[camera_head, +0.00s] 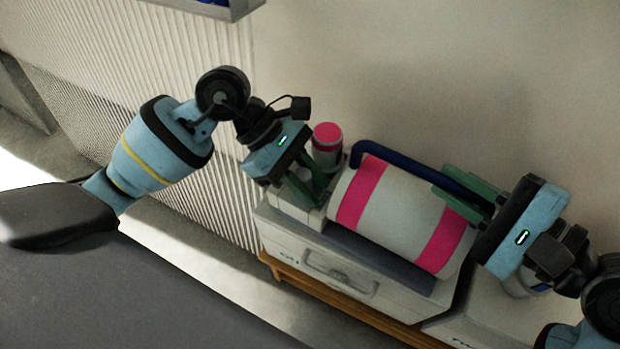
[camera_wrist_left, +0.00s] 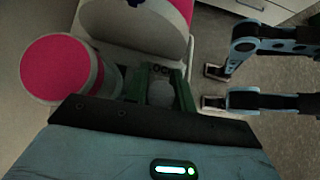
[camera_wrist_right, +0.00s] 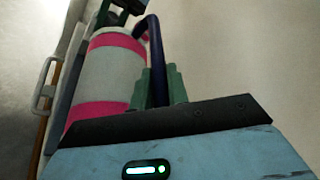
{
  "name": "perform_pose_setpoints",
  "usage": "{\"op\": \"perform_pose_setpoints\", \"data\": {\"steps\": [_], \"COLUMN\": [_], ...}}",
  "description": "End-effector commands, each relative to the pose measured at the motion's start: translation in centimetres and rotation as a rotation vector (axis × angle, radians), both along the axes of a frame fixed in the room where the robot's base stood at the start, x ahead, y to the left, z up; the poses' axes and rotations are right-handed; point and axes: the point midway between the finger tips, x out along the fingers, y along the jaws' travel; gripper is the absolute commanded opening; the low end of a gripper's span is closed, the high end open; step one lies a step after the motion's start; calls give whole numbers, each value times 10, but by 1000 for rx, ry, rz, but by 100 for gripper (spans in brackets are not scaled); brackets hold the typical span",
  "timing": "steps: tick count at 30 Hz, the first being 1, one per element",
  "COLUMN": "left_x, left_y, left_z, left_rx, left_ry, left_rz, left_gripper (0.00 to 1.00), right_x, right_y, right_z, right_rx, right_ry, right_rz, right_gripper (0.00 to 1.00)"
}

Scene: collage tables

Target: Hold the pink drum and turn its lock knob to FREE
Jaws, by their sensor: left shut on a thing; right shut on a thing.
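The drum (camera_head: 395,210), white with two pink bands, lies on its side on a pale case. A dark blue bar handle (camera_head: 405,165) runs along its back edge. My right gripper (camera_head: 458,191) is shut on this handle near its right end; the handle (camera_wrist_right: 156,65) also shows between the green fingers in the right wrist view. My left gripper (camera_head: 312,190) is at the drum's left end, its fingers closed around a small greyish knob (camera_wrist_left: 160,94) in the left wrist view.
A pink-topped canister (camera_head: 327,145) stands close behind my left gripper. The pale case (camera_head: 340,272) has a front handle and rests on a wooden edge (camera_head: 350,305). A wall is close behind the drum. A grey surface (camera_head: 130,290) fills the lower left.

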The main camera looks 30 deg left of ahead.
Motion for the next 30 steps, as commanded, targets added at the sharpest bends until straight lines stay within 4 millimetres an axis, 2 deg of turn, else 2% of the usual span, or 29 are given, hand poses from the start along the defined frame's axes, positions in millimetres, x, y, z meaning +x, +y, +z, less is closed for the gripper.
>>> {"op": "perform_pose_setpoints", "data": {"steps": [8, 14, 30], "left_x": [0, 1, 6], "left_y": [0, 1, 2], "left_z": [0, -1, -1], "left_rx": [3, 6, 3], "left_ry": [-1, -1, -1], "left_rz": [29, 125, 608], "left_gripper": [2, 2, 2], "right_x": [0, 0, 0], "right_y": [0, 0, 0], "right_z": [0, 0, 0], "right_rx": [0, 0, 0], "right_ry": [0, 0, 0], "right_rz": [0, 0, 0], "right_gripper": [0, 0, 0]}}
